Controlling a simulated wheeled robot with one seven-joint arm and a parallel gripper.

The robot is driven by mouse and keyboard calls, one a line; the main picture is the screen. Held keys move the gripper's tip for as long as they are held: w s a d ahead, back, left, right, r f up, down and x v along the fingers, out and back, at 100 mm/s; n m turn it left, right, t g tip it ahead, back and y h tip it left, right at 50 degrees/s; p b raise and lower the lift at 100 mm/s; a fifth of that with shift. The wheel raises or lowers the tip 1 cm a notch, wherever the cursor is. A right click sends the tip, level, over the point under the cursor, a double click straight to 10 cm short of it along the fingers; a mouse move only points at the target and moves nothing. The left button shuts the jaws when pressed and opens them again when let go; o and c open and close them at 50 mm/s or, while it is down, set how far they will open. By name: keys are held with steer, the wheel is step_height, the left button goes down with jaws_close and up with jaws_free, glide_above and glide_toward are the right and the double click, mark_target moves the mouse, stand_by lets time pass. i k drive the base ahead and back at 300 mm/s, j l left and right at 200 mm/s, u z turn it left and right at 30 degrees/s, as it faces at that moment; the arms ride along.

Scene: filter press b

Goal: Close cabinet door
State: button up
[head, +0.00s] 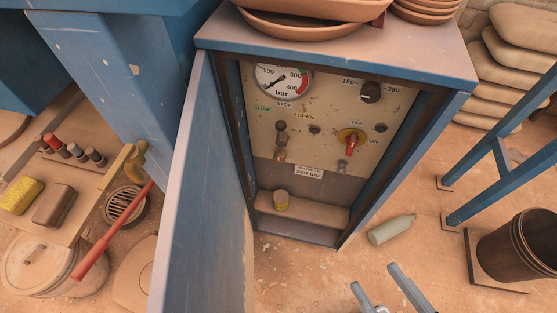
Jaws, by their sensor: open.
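The blue cabinet (425,100) stands in the middle of the head view, with its front uncovered. Its door (195,195) is a blue panel on the left side of the opening, swung wide open towards me. My gripper (385,285) shows at the bottom edge, in front of the cabinet and right of the door. Its two fingers are apart, with nothing seen between them. It is clear of the door.
Bowls (305,18) stand on the cabinet top. A pale bottle (391,229) lies on the floor beside the cabinet. A dark bucket (520,248) and blue frame legs (500,150) stand at right. A red-handled lever (112,232) and a lidded bucket (45,262) are left of the door.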

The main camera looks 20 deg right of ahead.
mark_target(203, 263)
steer(key=j, duration=0.4)
steer(key=k+j+z, duration=0.1)
steer(key=j, duration=0.25)
steer(key=k+j, duration=0.15)
steer(key=j, duration=0.25)
steer(key=j+z, duration=0.1)
steer(key=j, duration=0.25)
steer(key=k, duration=0.05)
